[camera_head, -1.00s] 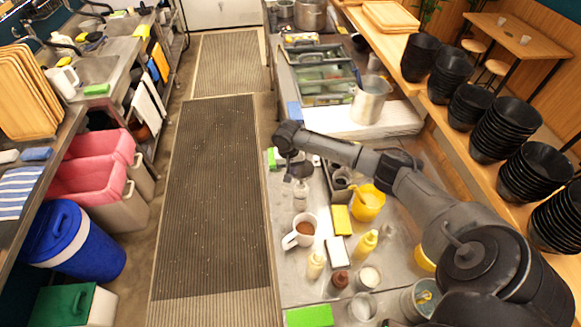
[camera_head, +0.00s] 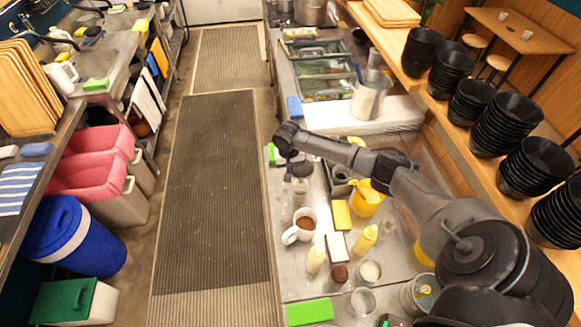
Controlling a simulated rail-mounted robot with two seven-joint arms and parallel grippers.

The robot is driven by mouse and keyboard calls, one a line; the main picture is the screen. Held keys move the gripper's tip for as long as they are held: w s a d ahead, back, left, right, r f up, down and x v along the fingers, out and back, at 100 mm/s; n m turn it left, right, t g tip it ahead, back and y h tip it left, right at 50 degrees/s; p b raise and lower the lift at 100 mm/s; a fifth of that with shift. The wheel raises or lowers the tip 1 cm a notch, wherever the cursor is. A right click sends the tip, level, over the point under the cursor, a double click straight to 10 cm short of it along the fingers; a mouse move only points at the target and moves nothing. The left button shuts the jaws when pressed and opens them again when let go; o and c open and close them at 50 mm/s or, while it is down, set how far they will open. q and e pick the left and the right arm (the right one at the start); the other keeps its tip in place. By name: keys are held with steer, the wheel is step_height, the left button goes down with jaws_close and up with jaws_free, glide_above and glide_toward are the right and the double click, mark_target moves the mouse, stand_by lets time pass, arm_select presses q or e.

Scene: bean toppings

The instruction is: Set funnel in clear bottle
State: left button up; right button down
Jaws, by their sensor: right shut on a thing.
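A clear bottle (camera_head: 301,191) stands upright on the steel counter, behind the white mug. My right gripper (camera_head: 289,172) is right above and beside the bottle's top, pointing down. It is shut on a small grey thing (camera_head: 302,168) that looks like the funnel; my fingers and wrist partly hide it. The thing is over or at the bottle's mouth. I cannot tell whether it touches the bottle or sits in it. My left gripper is not in view.
A white mug (camera_head: 300,227) with brown liquid stands in front of the bottle. A yellow sponge (camera_head: 341,214), a yellow pitcher (camera_head: 367,200) and squeeze bottles (camera_head: 365,240) are to the right. A metal pot (camera_head: 368,100) stands behind. A green sponge (camera_head: 309,312) lies at the front.

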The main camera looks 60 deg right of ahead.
steer(key=shift+f, duration=0.25)
steer(key=shift+a+f, duration=0.1)
steer(key=shift+f, duration=0.55)
steer(key=c, duration=1.4)
jaws_free()
steer(key=o, duration=0.7)
steer(key=shift+r, duration=0.1)
step_height(320, 180, up, 3)
steer(key=p, duration=0.3)
step_height(320, 180, up, 3)
steer(key=p, duration=0.4)
